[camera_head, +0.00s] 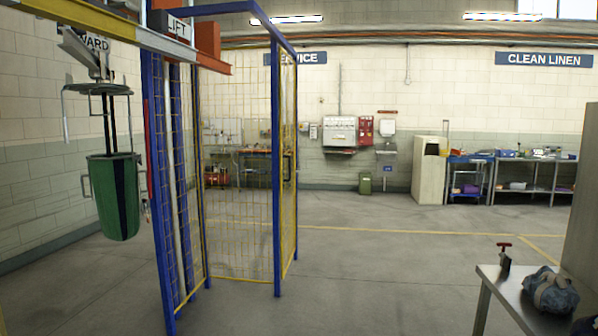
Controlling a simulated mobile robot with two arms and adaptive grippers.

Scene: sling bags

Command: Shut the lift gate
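A narrow yellow mesh panel with a dark handle (288,163), which looks like the lift gate (289,215), stands beside the right blue post (277,180). I see it almost edge-on, running back from the post. I cannot tell whether it is latched. Neither of my grippers is in view.
A green bin-like container (113,195) hangs from an overhead rail (90,18) at left. A metal table (515,290) with a blue-grey bag (550,290) stands at front right. The floor (385,265) between the cage and table is clear. Shelves (535,180) line the back wall.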

